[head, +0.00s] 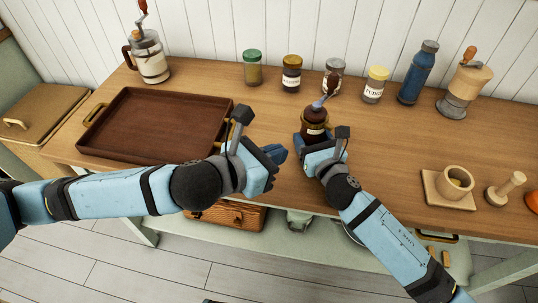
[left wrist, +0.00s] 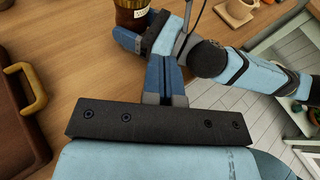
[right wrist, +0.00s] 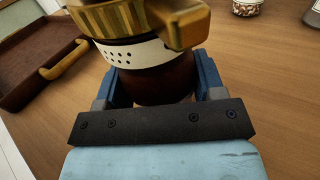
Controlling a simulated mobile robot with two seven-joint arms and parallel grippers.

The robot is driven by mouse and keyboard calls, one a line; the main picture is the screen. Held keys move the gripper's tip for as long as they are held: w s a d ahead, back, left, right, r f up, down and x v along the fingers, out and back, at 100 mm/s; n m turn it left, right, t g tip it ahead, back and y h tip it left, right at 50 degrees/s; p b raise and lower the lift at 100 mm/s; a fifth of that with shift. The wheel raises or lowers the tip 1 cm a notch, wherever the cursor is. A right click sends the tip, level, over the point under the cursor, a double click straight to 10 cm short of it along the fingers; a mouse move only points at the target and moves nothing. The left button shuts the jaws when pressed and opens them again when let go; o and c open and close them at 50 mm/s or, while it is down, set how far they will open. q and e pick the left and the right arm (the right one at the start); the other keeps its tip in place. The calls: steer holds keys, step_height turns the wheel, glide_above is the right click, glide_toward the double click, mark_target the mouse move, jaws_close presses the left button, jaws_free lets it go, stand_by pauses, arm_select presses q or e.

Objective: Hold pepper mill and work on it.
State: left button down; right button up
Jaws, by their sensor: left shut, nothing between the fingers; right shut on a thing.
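The pepper mill (head: 313,129) stands upright near the middle of the counter's front part in the head view. It has a dark brown body, a pale band, gold-coloured trim and a small bluish crank on top. In the right wrist view the mill (right wrist: 155,82) sits between the two blue fingers, with its gold top cut off by the frame. My right gripper (head: 312,147) is shut on its body. My left gripper (head: 277,153) is shut and empty, just left of the mill and apart from it. In the left wrist view the mill (left wrist: 131,16) shows at the top edge, beyond the closed fingers (left wrist: 166,75).
A brown tray (head: 157,150) lies on the left. Several jars, a blue bottle (head: 418,72) and a wooden grinder (head: 465,88) line the back.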

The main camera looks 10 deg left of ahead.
arm_select(q)
steer(key=s, duration=0.1)
steer(key=n+y, duration=0.1)
glide_toward(330, 129)
steer(key=shift+t, duration=0.4)
steer(key=x, duration=0.3)
steer(key=f+x, duration=0.1)
steer(key=x, duration=0.2)
steer(key=shift+a+f, duration=0.15)
steer(key=shift+w+d, duration=0.35)
steer(key=shift+w, duration=0.1)
steer(key=shift+w+d+n+t+y, duration=0.2)
steer(key=shift+d+n+t+y, duration=0.4)
steer(key=shift+n+y, duration=0.45)
steer(key=shift+w+d, duration=0.15)
steer(key=shift+w, duration=0.05)
steer(key=shift+s, duration=0.1)
